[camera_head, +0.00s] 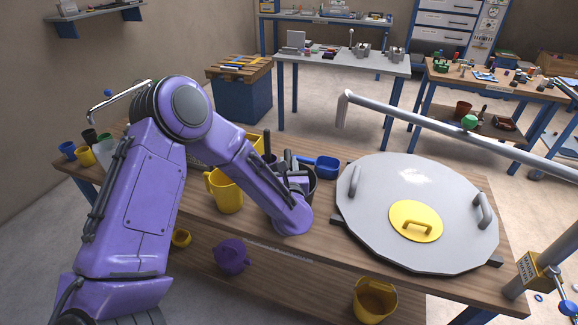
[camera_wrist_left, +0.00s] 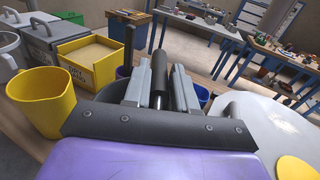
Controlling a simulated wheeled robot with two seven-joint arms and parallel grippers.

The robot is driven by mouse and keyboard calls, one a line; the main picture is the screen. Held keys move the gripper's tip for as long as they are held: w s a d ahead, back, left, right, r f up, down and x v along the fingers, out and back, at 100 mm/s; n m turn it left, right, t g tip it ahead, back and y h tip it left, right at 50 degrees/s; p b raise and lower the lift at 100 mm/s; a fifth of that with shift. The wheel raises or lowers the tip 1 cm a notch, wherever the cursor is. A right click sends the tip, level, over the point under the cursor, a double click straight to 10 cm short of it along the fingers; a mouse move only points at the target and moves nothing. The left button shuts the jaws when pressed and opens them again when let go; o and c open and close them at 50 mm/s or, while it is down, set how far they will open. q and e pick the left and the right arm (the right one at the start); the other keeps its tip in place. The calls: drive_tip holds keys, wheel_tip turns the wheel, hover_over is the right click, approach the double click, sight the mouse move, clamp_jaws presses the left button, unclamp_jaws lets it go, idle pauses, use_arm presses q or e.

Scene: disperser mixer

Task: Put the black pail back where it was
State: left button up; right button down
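The black pail (camera_head: 312,178) stands on the wooden workbench, left of the large grey round lid. My left gripper (camera_head: 295,172) is over the pail and hides much of it. In the left wrist view, a black cylindrical grip (camera_wrist_left: 159,74) on a thin rod lies between the two grey fingers (camera_wrist_left: 160,92). It looks like the pail's handle. The fingers are close on either side of it; I cannot tell whether they touch it. Part of the dark pail shows behind the fingers. My right gripper is not in view.
A yellow jug (camera_head: 226,193) stands close left of the gripper, with a yellow bin (camera_wrist_left: 92,58) behind it. A blue scoop (camera_head: 324,166) lies behind the pail. The grey lid (camera_head: 370,225) has a yellow hatch. A yellow container (camera_head: 374,300) and purple jug (camera_head: 231,257) sit below.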

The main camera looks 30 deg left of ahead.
use_arm(q)
drive_tip(key=o, duration=0.4)
drive_tip(key=shift+w, duration=0.1)
drive_tip(key=shift+c, duration=0.2)
drive_tip(key=shift+w+d+f, duration=0.1)
